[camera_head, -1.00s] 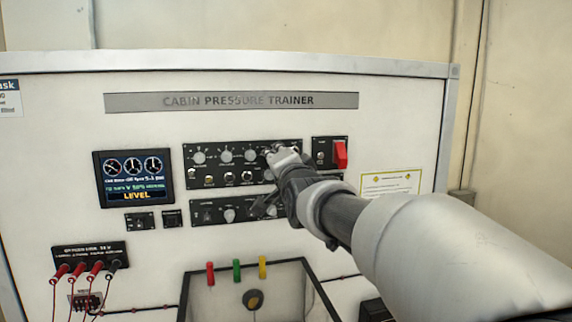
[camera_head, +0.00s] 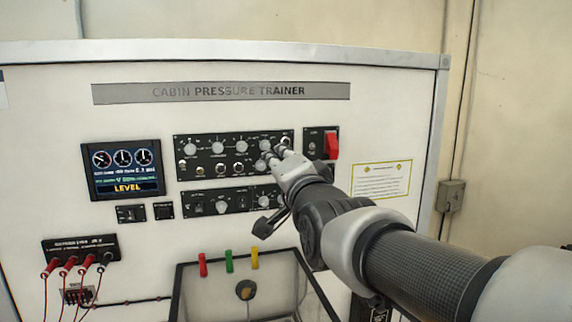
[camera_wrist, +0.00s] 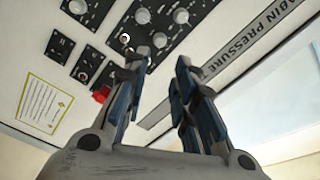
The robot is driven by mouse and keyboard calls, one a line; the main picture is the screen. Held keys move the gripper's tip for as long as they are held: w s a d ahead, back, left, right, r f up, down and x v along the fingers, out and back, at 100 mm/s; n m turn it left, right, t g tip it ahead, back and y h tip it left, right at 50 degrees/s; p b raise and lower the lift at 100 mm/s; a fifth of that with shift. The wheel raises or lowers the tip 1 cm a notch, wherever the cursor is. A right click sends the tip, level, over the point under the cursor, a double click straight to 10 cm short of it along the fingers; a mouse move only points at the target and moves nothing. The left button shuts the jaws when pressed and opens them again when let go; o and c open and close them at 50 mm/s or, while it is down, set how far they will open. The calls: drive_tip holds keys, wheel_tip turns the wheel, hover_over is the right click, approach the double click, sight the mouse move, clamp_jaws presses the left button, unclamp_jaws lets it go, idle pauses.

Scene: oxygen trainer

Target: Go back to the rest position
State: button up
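My gripper (camera_head: 274,157) is in front of the right end of the upper knob panel (camera_head: 215,158) of the cabin pressure trainer (camera_head: 395,110). In the wrist view my gripper (camera_wrist: 162,62) has its two blue-and-grey fingers spread apart with nothing between them. The trainer's face with its knobs (camera_wrist: 142,16) lies beyond the fingertips. In the head view the fingertips overlap the panel, and I cannot tell how far off it they are. My arm reaches in from the lower right.
A red guarded switch (camera_head: 331,145) is right of the gripper. A lower knob panel (camera_head: 207,208) and a lit screen (camera_head: 125,170) are to the left. Red, green (camera_head: 229,261) and yellow tabs stand on an open box below.

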drive_tip(key=s+d+f+n+g+h+b, duration=0.1)
drive_tip(key=s+d+f+n+g+b, duration=0.2)
drive_tip(key=s+f, duration=0.8)
drive_tip(key=s+d+f+n+g+h+b, duration=0.2)
drive_tip(key=s+d+f, duration=0.5)
drive_tip(key=s+f, duration=0.4)
drive_tip(key=s+d+f+n+g+h+b, duration=0.2)
drive_tip(key=s+f+g, duration=0.6)
drive_tip(key=f, duration=1)
drive_tip(key=s+d+n+b, duration=0.2)
drive_tip(key=s+d+b, duration=0.1)
drive_tip(key=shift+o, duration=0.2)
drive_tip(key=shift+w+d+f, duration=0.1)
